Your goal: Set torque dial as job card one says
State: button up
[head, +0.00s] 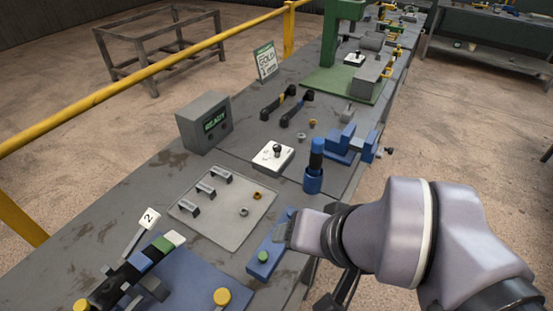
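A white square plate with a black knob, seemingly the torque dial (273,156), lies on the grey bench. Its scale marks are too small to read. A similar white dial (354,59) sits farther back by the green press. A standing card (266,61) with a green top edge shows "SOLO" and a smaller line I cannot read surely. A white tag (148,219) marked "2" stands at the near left. I cannot tell which one is job card one. My gripper (288,232) is over the blue block at the front, apart from the near dial. Its fingers are not clear.
A grey box (204,121) with a green "READY" screen stands left of the near dial. A blue upright tool (314,165) and a blue vise (352,143) stand right of it. A handled plate (222,208) lies in front. A yellow rail (150,77) runs behind.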

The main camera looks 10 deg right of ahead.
aim_at(276, 147)
jog(key=i+l+u, duration=0.3)
jog(key=l+u, duration=0.3)
jog(key=i+l+u, duration=0.3)
jog(key=k+l, duration=0.1)
